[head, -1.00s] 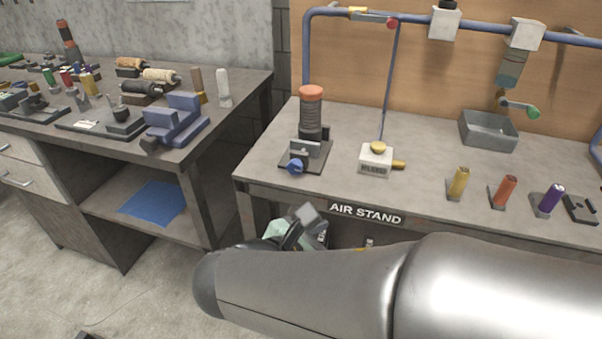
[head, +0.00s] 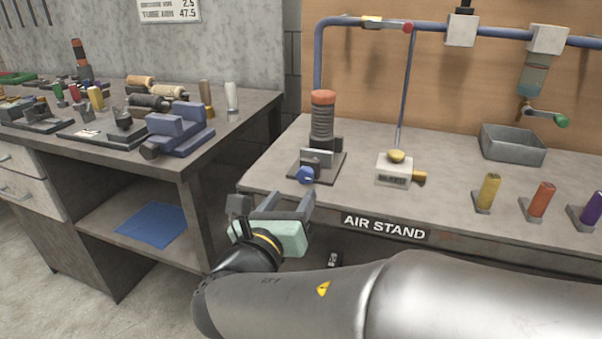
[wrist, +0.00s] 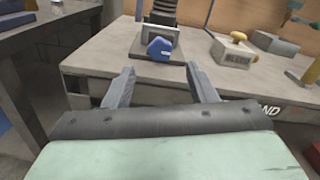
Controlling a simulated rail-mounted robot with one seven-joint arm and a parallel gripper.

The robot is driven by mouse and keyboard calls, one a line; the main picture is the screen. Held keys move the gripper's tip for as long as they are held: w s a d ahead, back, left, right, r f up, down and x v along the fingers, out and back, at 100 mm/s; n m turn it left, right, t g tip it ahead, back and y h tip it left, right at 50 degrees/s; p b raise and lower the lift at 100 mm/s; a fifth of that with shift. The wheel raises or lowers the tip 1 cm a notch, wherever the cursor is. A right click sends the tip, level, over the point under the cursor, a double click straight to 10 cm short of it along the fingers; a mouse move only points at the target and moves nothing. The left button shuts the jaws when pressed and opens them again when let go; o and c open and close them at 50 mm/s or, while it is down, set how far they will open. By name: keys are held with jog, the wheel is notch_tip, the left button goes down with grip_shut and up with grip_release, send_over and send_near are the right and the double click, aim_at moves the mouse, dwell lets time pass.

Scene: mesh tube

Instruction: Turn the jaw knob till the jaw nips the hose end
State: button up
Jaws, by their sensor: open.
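The blue jaw knob (head: 306,175) sits on the front of a small jaw fixture (head: 318,157) on a dark base plate at the left of the air stand bench. It also shows in the wrist view (wrist: 160,48), ahead of and between my fingers. A dark ribbed hose (head: 322,124) with an orange top stands upright just behind the jaw; whether the jaw touches it cannot be told. My gripper (head: 274,203) is open and empty, in front of the bench's front edge and short of the knob. Its two fingers show apart in the wrist view (wrist: 160,88).
A white block marked BLEED (head: 394,170) with a brass knob stands right of the fixture. A grey bin (head: 513,145) and several coloured cylinders stand further right. A blue pipe frame rises behind. A second bench (head: 205,150) with a blue vise is at left.

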aim_at(304, 178)
jog(key=x, duration=0.6)
jog(key=shift+w+b, duration=0.1)
jog(key=shift+b, duration=0.3)
jog(key=c, duration=1)
